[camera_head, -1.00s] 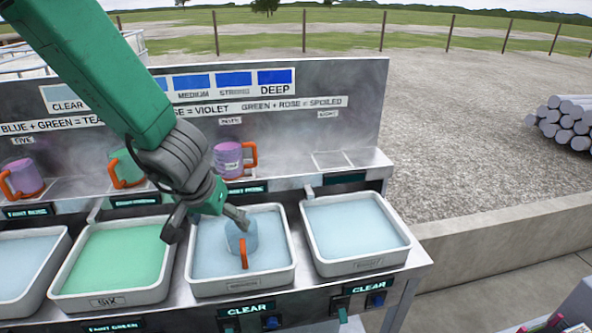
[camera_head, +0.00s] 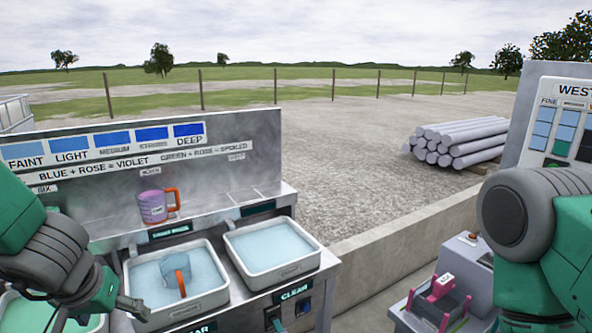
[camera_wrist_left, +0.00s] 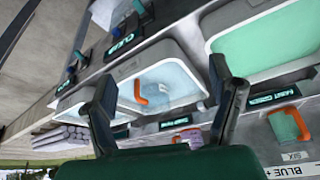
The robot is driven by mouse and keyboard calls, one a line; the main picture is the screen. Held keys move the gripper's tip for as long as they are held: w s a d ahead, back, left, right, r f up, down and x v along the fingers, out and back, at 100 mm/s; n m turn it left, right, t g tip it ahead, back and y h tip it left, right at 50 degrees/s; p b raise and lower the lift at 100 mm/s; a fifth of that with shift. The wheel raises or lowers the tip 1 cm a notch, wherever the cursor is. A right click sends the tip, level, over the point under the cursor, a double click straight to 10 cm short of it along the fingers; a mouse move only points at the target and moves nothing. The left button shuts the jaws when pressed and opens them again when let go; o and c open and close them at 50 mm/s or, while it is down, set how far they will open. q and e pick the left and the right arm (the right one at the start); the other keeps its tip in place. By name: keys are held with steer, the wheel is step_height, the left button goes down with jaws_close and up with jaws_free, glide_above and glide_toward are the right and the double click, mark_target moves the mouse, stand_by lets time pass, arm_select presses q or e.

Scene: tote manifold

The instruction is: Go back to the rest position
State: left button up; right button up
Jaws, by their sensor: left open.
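My left gripper (camera_head: 98,312) is at the lower left of the head view, above the front of the totes. Its fingers are spread with nothing between them, as the left wrist view (camera_wrist_left: 165,85) also shows. A pale blue cup with an orange handle (camera_head: 174,266) lies in a tote of light blue liquid (camera_head: 150,322), to the right of the gripper and apart from it. The cup also shows in the left wrist view (camera_wrist_left: 163,88), beyond the open fingers. My right arm fills the right edge of the head view; its gripper is out of view.
A second tote of pale liquid (camera_head: 272,272) stands to the right. A purple mug (camera_head: 153,207) sits on the shelf behind. A green-liquid tote (camera_wrist_left: 262,50) is beside the cup's tote. A pink device (camera_head: 440,290) is at the lower right.

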arm_select(q)
steer(key=s+a+f+m+g+y+b, duration=0.1)
steer(key=s+f, duration=0.6)
steer(key=f, duration=0.4)
steer(key=s+f+m+g+y+b, duration=0.1)
steer(key=s+f+g, duration=0.1)
steer(key=s+f, duration=0.65)
steer(key=s+d+f+g+h, duration=0.1)
steer(key=s+d+f+h, duration=0.1)
steer(key=s+d+f, duration=0.4)
step_height(320, 180, down, 2)
steer(key=shift+s+h+b, duration=0.3)
steer(key=shift+s+b, duration=0.05)
steer(key=shift+s, duration=0.7)
arm_select(e)
steer(key=f, duration=0.1)
steer(key=d+f, duration=0.1)
steer(key=f, duration=0.1)
steer(key=shift+w+d+f, duration=0.2)
steer(key=shift+w+d, duration=0.1)
steer(key=shift+d, duration=0.1)
arm_select(q)
steer(key=shift+a, duration=0.15)
arm_select(e)
steer(key=shift+a, duration=0.1)
